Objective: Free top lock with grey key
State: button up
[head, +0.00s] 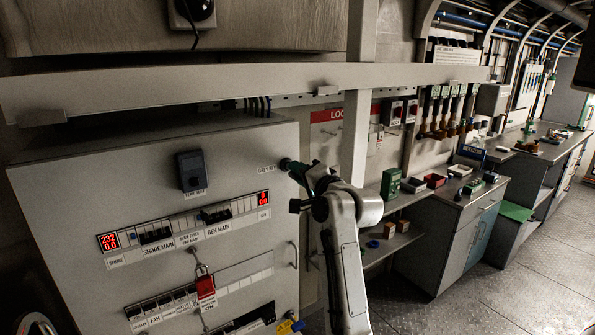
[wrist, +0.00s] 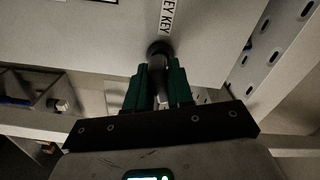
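My gripper (head: 287,164) is at the upper right of the grey cabinet front, beside the "GREY KEY" label (head: 267,167). In the wrist view, its green fingers (wrist: 158,72) lie on both sides of a dark key-like piece, taken as the grey key (wrist: 159,48), and appear shut on it. The piece meets the panel just below the label. In the head view the gripper hides it. A red padlock (head: 206,286) hangs from a shackle at the middle of the cabinet front, below the breaker row. I cannot tell whether other locks hang lower down.
A dark switch box (head: 192,170) sits above the breaker row (head: 186,229). A long beam (head: 250,85) crosses above the cabinet, and a post (head: 355,140) stands behind my arm. A shelf with a green box (head: 390,183) is at right. Floor (head: 490,270) is clear at lower right.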

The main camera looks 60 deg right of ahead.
jog(key=shift+m, duration=1.4)
jog(key=shift+m, duration=0.3)
jog(key=o, duration=1)
jog(key=v, duration=0.7)
